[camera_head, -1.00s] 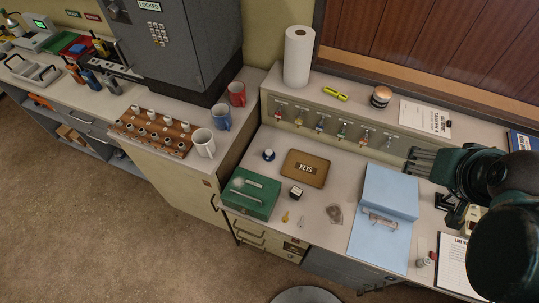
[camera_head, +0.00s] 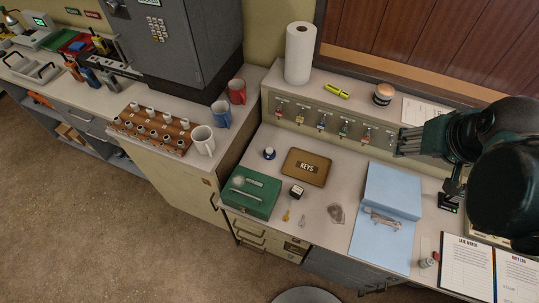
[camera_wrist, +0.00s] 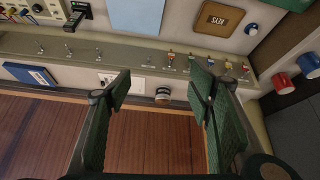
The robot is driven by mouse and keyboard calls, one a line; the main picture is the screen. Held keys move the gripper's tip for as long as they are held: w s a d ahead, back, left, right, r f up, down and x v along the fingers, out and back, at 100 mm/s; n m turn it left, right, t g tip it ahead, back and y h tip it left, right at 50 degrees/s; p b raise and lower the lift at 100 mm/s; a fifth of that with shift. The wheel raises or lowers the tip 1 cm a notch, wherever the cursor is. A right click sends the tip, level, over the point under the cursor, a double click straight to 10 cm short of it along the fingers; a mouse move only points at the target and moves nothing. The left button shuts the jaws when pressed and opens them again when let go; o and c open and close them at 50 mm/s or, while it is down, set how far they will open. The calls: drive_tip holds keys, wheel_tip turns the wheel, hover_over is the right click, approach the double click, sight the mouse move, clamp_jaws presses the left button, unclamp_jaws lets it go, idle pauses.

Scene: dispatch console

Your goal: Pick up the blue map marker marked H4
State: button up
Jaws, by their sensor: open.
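A small round piece with a blue base and a paler top (camera_head: 269,153) stands on the desk, left of the brown KEYS box (camera_head: 306,167). It looks like the blue map marker, but its marking is too small to read. In the wrist view it also shows at the upper right (camera_wrist: 251,29), beside the KEYS box (camera_wrist: 219,18). My gripper (camera_head: 401,142) is in front of the right part of the hook panel, well to the right of the marker. In the wrist view its green-padded fingers (camera_wrist: 160,90) are apart with nothing between them.
Several keys hang on the panel (camera_head: 345,130) behind. Mugs (camera_head: 202,140) stand at the left. The desk between KEYS box and binder is mostly clear.

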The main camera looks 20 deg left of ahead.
drive_tip(key=w+a+f+n+g+b, duration=0.2)
drive_tip(key=w+a+f+n+b, duration=0.3)
drive_tip(key=w+a, duration=0.5)
drive_tip(key=n+g+h+b, duration=0.2)
drive_tip(key=n+g+b, duration=0.3)
drive_tip(key=n+b, duration=0.25)
hover_over(269, 150)
drive_tip(key=shift+m, duration=0.35)
wheel_tip(269, 150, down, 33)
drive_tip(key=shift+w+a+f+b, duration=0.15)
drive_tip(key=shift+b, duration=0.3)
drive_tip(key=shift+a+f, duration=0.3)
drive_tip(key=shift+f, duration=0.05)
drive_tip(key=shift+d+f, duration=0.2)
drive_tip(key=shift+f, duration=1.05)
drive_tip(key=shift+b, duration=0.3)
